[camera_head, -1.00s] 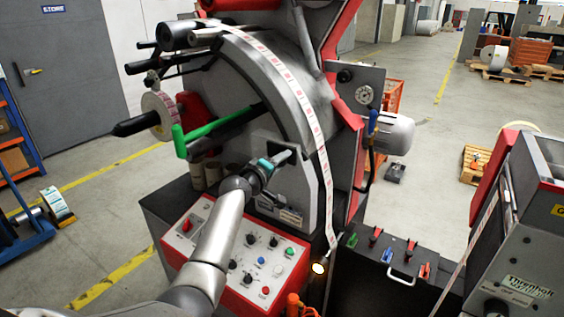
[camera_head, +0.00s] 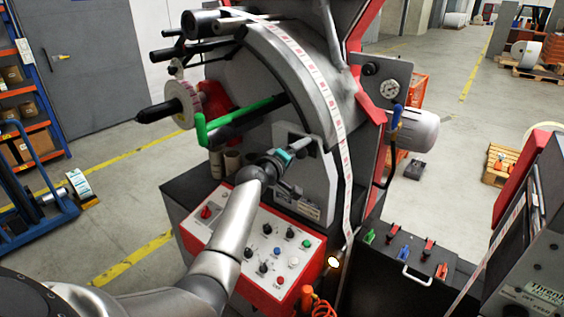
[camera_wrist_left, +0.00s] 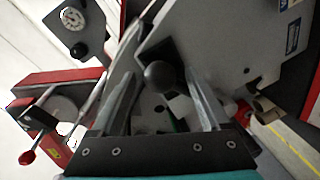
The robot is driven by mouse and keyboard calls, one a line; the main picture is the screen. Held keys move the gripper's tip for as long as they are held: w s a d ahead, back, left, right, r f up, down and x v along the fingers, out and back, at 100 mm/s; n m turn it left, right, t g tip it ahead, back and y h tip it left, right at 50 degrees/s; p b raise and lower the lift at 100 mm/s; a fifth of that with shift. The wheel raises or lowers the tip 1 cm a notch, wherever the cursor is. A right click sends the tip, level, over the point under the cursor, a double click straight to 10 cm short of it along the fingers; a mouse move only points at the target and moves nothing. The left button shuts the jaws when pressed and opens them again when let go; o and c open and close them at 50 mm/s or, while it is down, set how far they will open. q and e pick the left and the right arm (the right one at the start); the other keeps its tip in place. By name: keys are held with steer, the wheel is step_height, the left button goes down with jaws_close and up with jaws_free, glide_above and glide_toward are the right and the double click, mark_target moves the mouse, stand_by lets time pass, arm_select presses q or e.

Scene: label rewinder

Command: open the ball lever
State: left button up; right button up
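The ball lever shows in the left wrist view as a dark round ball (camera_wrist_left: 160,75) in front of a grey machine plate. Its shaft is mostly hidden behind the ball. My left gripper (camera_wrist_left: 161,85) is open, with one finger on each side of the ball in that view. I cannot tell whether either finger touches it. In the head view my left gripper (camera_head: 303,148) is at the grey plate above the control panel, and it hides the ball there. My right gripper is not in view.
The red-edged control panel (camera_head: 259,250) with knobs lies below my left arm. A green bar (camera_head: 235,120) juts out to the upper left. The label web (camera_head: 335,110) runs down to the right of the gripper. A black box (camera_head: 405,255) with coloured switches stands at right.

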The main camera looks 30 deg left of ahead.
arm_select(q)
steer(key=s+r, duration=0.2)
steer(key=s, duration=1.2)
steer(key=shift+s+d+r+p, duration=0.2)
steer(key=shift+d+p, duration=0.1)
